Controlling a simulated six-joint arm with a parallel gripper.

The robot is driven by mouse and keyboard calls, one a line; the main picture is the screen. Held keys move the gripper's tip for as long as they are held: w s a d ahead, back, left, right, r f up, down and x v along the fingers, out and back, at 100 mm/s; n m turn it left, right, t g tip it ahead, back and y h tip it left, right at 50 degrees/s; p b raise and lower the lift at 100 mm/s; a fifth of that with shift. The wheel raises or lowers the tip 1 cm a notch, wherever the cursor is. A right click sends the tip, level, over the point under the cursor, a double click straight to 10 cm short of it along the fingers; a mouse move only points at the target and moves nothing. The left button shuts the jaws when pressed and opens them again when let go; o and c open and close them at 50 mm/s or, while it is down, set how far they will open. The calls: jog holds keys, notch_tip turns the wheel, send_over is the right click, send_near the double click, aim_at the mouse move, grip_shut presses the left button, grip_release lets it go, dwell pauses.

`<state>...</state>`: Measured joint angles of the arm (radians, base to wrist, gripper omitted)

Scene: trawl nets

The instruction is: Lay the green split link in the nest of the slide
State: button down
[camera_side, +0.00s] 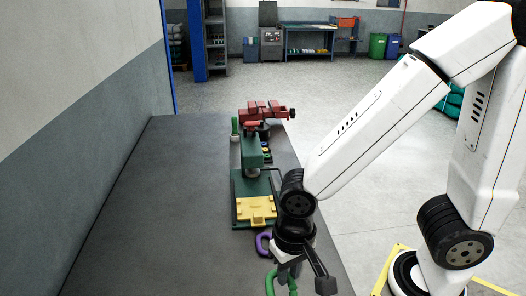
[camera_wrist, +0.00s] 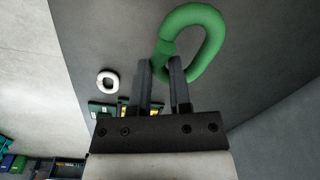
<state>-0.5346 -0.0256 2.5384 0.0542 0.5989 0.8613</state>
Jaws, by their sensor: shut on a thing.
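The green split link (camera_side: 270,283) hangs at my gripper, near the bottom edge of the side view, partly hidden and cut by the frame. In the wrist view the green link (camera_wrist: 214,22) is a thick oval ring, and my gripper (camera_wrist: 162,66) is shut on its near left side. The yellow slide (camera_side: 257,209) lies on the base of a green press, beyond my gripper. Its nest seems to be the recess at the slide's front, too small to read clearly. The slide does not show clearly in the wrist view.
A purple link (camera_side: 262,243) lies between the slide and my gripper. A white link (camera_wrist: 107,80) lies on the bench in the wrist view. The green press (camera_side: 251,150) stands over the slide, with a red vise (camera_side: 263,111) behind. The bench's left side (camera_side: 150,210) is clear.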

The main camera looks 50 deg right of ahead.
jog(key=w+a+f, duration=0.3)
jog(key=w+f, duration=0.1)
jog(key=w, duration=0.4)
send_over(223, 293)
jog(key=s+a, duration=0.1)
jog(key=s, duration=0.1)
jog(key=shift+f, duration=2.65)
jog(key=shift+w+a+f, duration=0.15)
jog(key=shift+w+f, duration=0.15)
jog(key=shift+f, duration=1.5)
jog(key=shift+f, duration=0.15)
jog(key=c, duration=0.6)
grip_release()
jog(key=shift+o, duration=0.2)
